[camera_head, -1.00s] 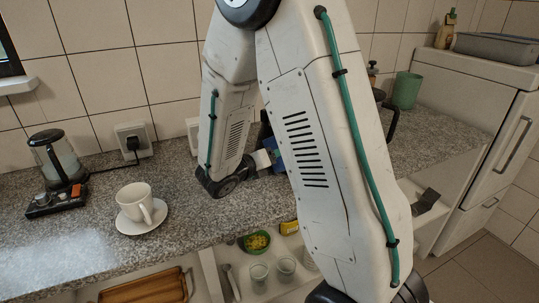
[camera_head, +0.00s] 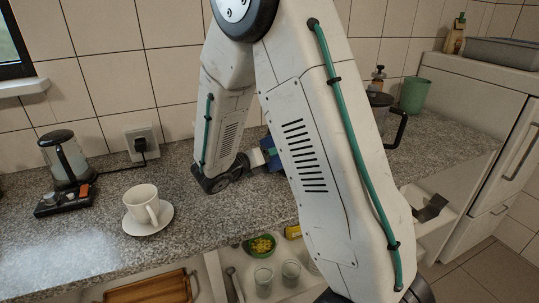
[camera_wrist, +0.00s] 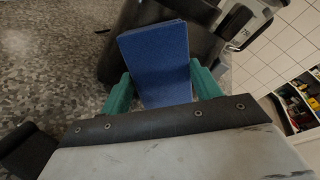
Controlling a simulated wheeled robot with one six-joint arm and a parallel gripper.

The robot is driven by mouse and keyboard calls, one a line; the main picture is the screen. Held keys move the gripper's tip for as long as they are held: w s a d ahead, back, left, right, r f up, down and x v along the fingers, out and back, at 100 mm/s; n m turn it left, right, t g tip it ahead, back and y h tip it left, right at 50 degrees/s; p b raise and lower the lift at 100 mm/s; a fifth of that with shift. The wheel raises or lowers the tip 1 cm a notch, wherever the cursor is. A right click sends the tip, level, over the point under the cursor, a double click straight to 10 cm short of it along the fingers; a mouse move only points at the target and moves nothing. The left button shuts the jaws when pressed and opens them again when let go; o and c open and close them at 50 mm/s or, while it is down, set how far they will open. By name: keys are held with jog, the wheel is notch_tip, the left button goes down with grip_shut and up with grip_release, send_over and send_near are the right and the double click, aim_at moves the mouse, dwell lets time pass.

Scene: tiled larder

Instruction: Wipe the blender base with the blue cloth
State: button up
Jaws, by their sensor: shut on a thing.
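The blue cloth (camera_wrist: 155,60) is a flat, folded-looking piece between the green fingers of my gripper (camera_wrist: 161,88) in the wrist view. My gripper is shut on it. In the head view a bit of blue (camera_head: 274,158) shows beside my arm, over the counter; the arm hides most of it. In the wrist view a dark rounded body (camera_wrist: 118,50), perhaps the blender base, stands right behind the cloth. I cannot tell whether they touch. A grey jug-like part with a dark handle (camera_wrist: 258,25) shows beside it. My arm covers this spot in the head view.
On the speckled counter (camera_head: 90,235), a kettle-like jug on a black base (camera_head: 66,200) stands left, plugged into a wall socket (camera_head: 142,143). A white cup (camera_head: 141,203) on a saucer is nearer. A green tumbler (camera_head: 414,95) stands right. Shelves with glasses lie below.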

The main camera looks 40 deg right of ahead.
jog(key=shift+v, duration=2.7)
jog(key=shift+a, duration=0.1)
jog(key=shift+v, duration=1.4)
